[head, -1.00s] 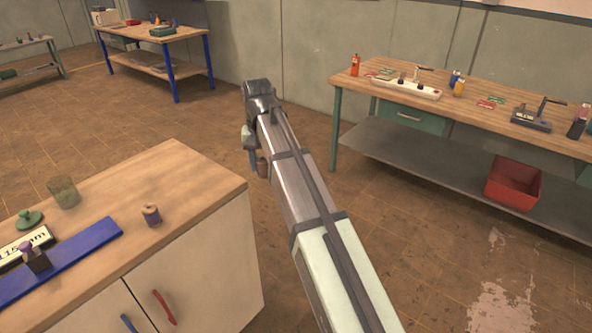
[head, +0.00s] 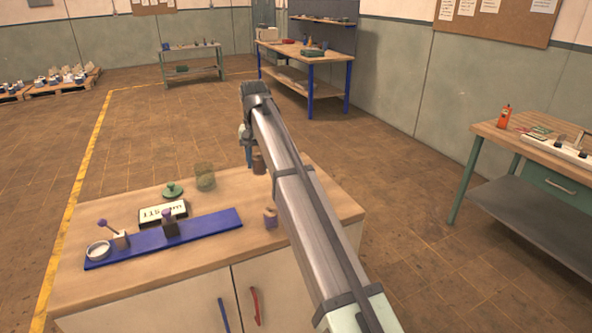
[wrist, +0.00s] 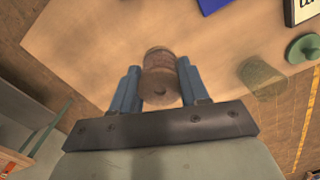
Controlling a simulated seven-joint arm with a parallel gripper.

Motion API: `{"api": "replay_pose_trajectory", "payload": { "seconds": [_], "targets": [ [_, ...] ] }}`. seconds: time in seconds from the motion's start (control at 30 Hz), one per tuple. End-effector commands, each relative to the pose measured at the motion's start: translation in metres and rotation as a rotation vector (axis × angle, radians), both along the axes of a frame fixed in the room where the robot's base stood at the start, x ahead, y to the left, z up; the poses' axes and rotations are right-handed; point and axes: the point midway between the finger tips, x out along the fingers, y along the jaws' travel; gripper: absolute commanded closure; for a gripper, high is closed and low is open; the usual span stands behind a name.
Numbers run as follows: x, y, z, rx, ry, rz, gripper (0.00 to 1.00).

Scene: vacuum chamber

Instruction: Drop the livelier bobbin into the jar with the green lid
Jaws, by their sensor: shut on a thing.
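My gripper (wrist: 157,78) is shut on a dull brown bobbin (wrist: 160,80), one blue finger on each side of it. In the head view this bobbin (head: 259,164) hangs below the gripper near the counter's back edge. A second bobbin (head: 270,218), purple-wound and more vivid, stands on the counter, partly beside my arm. The clear greenish jar (head: 205,177) stands open at the back of the counter. A green lid (head: 172,190) with a knob lies left of it. In the wrist view the jar (wrist: 262,80) and lid (wrist: 303,48) are right of the held bobbin.
A blue strip (head: 165,240) with small knobbed blocks crosses the wooden counter (head: 190,265). A label plate (head: 163,213) stands behind it, and a round white-rimmed dish (head: 98,250) is at its left end. A workbench (head: 545,150) stands at the right.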

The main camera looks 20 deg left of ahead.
Motion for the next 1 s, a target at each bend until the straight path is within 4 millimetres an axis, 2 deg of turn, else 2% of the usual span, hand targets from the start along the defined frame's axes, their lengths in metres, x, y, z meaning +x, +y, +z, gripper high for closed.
{"api": "replay_pose_trajectory", "payload": {
  "seconds": [0.03,0.2,0.4,0.5,0.6,0.7,1.0],
  "targets": [
    [0.003,0.026,0.005,0.000,0.000,0.019,0.90],
    [0.002,0.094,0.016,0.001,0.000,0.072,0.90],
    [0.007,0.169,0.029,0.003,-0.004,0.117,0.90],
    [0.012,0.199,0.036,0.005,-0.006,0.130,0.90],
    [0.019,0.220,0.041,0.007,-0.008,0.135,0.90],
    [0.024,0.232,0.044,0.009,-0.010,0.135,0.90],
    [0.029,0.238,0.042,0.013,-0.013,0.129,0.90]
  ]
}}
